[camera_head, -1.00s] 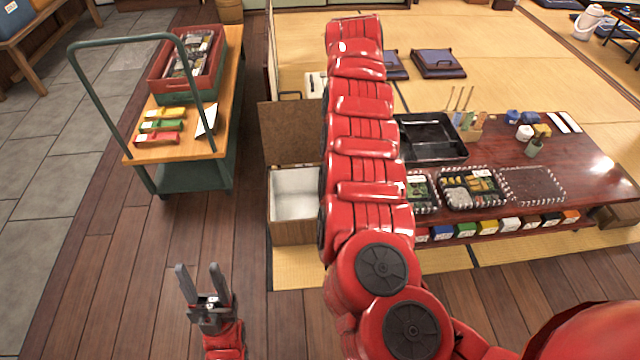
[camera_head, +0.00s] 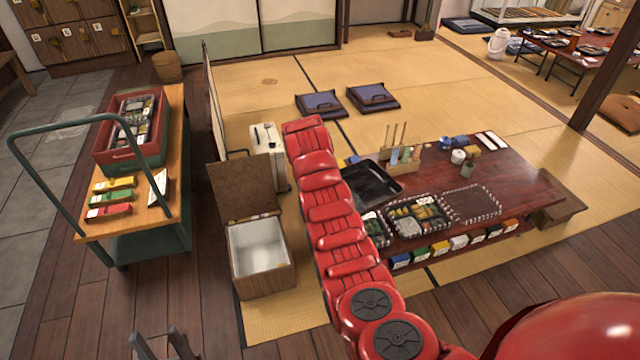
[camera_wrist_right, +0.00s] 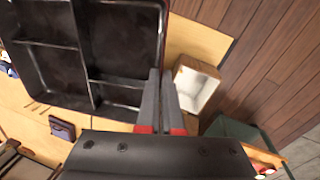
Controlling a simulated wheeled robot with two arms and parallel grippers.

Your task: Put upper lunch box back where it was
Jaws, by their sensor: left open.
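The upper lunch box, which I take to be the black tray with compartments (camera_head: 372,184), shows at the left end of the low table, partly behind my right arm. It fills the upper left of the right wrist view (camera_wrist_right: 108,48), empty and close. My right gripper (camera_wrist_right: 162,74) has its fingers nearly together at the tray's edge, apparently pinching its wall. In the head view my arm hides this gripper. I cannot tell whether the tray touches anything below. My left gripper (camera_head: 161,340) is open and empty at the bottom left, partly cut off.
A chopstick holder (camera_head: 400,154) and small pots stand behind. An open white-lined box (camera_head: 260,246) and a trolley (camera_head: 150,218) stand left. Floor between is clear.

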